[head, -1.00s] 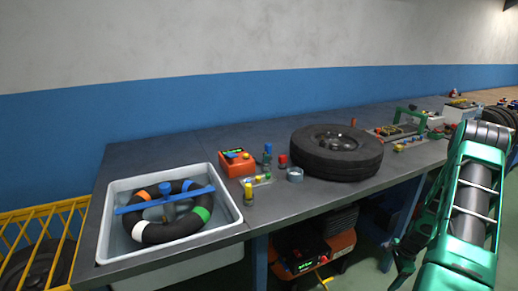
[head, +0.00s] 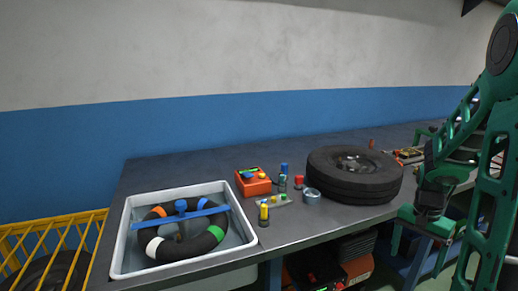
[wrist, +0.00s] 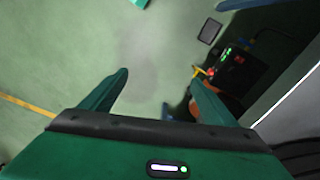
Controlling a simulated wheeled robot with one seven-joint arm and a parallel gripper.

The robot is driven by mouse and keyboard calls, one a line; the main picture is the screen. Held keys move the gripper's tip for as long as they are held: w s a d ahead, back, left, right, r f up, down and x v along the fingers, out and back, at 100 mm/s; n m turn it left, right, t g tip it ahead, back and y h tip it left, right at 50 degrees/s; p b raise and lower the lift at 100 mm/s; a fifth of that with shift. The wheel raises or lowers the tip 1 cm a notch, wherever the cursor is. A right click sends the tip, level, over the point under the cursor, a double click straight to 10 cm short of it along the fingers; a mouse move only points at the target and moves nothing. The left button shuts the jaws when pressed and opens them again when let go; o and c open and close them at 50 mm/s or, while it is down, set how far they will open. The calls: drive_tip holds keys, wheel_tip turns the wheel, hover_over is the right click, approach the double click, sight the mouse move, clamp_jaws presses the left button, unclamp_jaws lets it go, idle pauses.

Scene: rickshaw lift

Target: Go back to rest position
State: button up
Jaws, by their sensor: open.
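My gripper (wrist: 163,85) is open and empty in the wrist view, its two green fingers spread apart over the green floor (wrist: 140,60). In the head view my green arm is folded at the right, with my gripper (head: 412,240) hanging in front of the workbench edge. No object is between the fingers.
The dark workbench (head: 325,220) carries a white basin (head: 125,240) with an inner tube, an orange box (head: 254,182), small coloured parts and a tyre (head: 355,185). A yellow rack (head: 45,235) stands at left. An orange machine (head: 357,268) sits below the bench.

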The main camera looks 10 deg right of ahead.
drive_tip(key=s+a+r+n+y, duration=0.1)
drive_tip(key=s+a+r+n, duration=0.5)
drive_tip(key=s+a+r, duration=0.3)
drive_tip(key=s+a, duration=0.4)
drive_tip(key=s, duration=0.2)
drive_tip(key=shift+s+a+r+n, duration=0.15)
drive_tip(key=shift+a+r+n, duration=0.15)
drive_tip(key=shift+a, duration=0.05)
drive_tip(key=shift+w+f, duration=0.25)
drive_tip(key=shift+w, duration=0.35)
idle(0.4)
